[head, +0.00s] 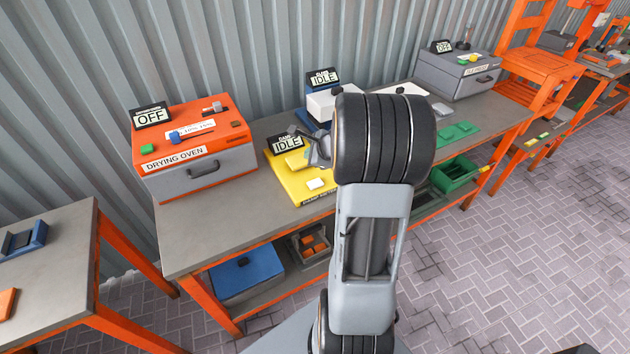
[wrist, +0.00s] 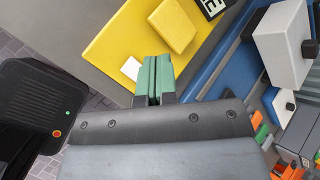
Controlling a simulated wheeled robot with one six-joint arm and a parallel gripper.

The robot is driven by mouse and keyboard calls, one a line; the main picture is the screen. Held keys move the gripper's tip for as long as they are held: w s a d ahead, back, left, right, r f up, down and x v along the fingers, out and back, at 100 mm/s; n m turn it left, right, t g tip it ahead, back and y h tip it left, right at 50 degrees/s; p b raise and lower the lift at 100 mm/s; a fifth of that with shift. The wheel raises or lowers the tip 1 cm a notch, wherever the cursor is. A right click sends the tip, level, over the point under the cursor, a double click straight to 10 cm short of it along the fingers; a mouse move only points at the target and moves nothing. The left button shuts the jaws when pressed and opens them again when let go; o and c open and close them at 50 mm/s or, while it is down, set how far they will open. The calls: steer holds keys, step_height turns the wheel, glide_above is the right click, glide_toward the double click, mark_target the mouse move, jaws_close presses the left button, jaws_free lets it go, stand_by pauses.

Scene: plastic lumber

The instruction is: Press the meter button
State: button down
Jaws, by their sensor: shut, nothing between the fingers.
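A yellow meter (head: 287,178) lies on the workbench with a display reading IDLE (head: 287,144) at its back. A white button (head: 316,184) sits near its front edge. The wrist view also shows the yellow meter (wrist: 112,45), its raised yellow block (wrist: 173,25) and the white button (wrist: 131,68). My gripper (wrist: 153,60) is shut and empty, its green fingers side by side. In the wrist picture the fingertips appear just right of the button, over the yellow plate; I cannot tell their height or any contact. In the head view my arm hides the fingertips.
A second IDLE display (head: 323,78) stands behind, with a white block (head: 325,103) on a blue base. An orange drying oven (head: 192,145) stands left, a grey box (head: 455,75) right. The bench (head: 195,220) has bare room at its front left.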

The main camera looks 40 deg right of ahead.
mark_target(314, 184)
steer(key=shift+d+f+m, duration=0.2)
steer(key=shift+d+m, duration=0.2)
steer(key=shift+d, duration=0.2)
steer(key=shift+f, duration=0.1)
step_height(314, 184, down, 9)
steer(key=b, duration=0.7)
steer(key=shift+r+b, duration=0.2)
steer(key=shift+b, duration=0.2)
stand_by(1.5)
steer(key=shift+f+b, duration=0.45)
steer(key=shift+b, duration=0.05)
steer(key=shift+f+b, duration=0.5)
steer(key=shift+b, duration=0.1)
stand_by(0.6)
steer(key=shift+r, duration=0.15)
steer(key=shift+r+p, duration=0.8)
